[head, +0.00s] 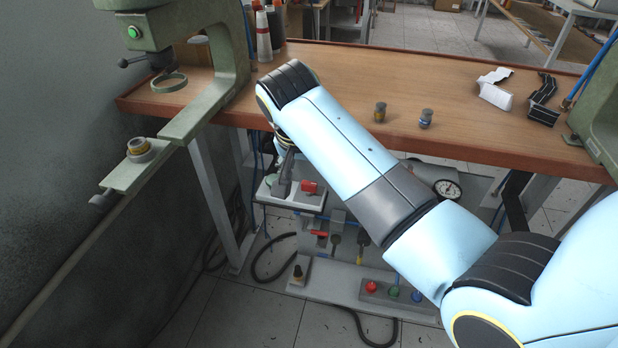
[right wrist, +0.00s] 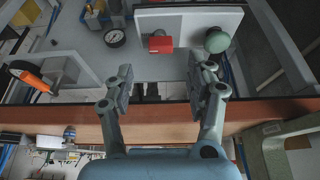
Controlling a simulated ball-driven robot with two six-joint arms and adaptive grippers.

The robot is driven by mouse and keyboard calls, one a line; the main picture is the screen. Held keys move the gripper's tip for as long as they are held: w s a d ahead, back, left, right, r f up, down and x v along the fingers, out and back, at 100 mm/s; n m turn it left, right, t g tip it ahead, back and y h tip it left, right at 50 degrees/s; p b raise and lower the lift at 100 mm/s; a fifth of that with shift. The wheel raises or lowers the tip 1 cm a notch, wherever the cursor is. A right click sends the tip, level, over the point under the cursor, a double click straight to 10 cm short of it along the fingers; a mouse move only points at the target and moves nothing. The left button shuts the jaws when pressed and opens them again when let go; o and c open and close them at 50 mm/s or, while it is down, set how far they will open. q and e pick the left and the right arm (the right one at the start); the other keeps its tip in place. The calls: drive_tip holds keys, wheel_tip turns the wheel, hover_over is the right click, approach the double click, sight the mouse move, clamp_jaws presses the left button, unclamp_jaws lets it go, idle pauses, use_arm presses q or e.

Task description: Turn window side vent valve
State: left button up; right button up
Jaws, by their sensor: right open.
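A white unit (head: 297,196) under the bench carries a red block or handle (head: 309,187) and a pale green round knob (head: 270,181). The right wrist view shows the same red part (right wrist: 160,43) and green knob (right wrist: 217,40) on a white plate. No label shows which part is the window side vent valve. My right gripper (head: 285,172) reaches down past the bench edge by this unit, partly hidden by my arm. In the right wrist view my right gripper (right wrist: 160,84) is open and empty, its fingers apart with the red part beyond the gap. My left gripper is out of view.
The wooden bench edge (right wrist: 265,109) runs close under my right gripper. A green press (head: 205,105) stands at the left.

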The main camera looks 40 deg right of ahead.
sight(309, 183)
drive_tip(key=x, duration=0.4)
drive_tip(key=shift+w+f, duration=0.15)
drive_tip(key=shift+f, duration=0.25)
drive_tip(key=shift+w+d+f+b, duration=0.2)
drive_tip(key=shift+f+b, duration=0.1)
drive_tip(key=shift+f, duration=0.2)
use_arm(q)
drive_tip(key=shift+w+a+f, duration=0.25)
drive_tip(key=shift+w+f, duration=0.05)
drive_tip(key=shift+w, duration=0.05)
use_arm(e)
drive_tip(key=shift+f, duration=0.1)
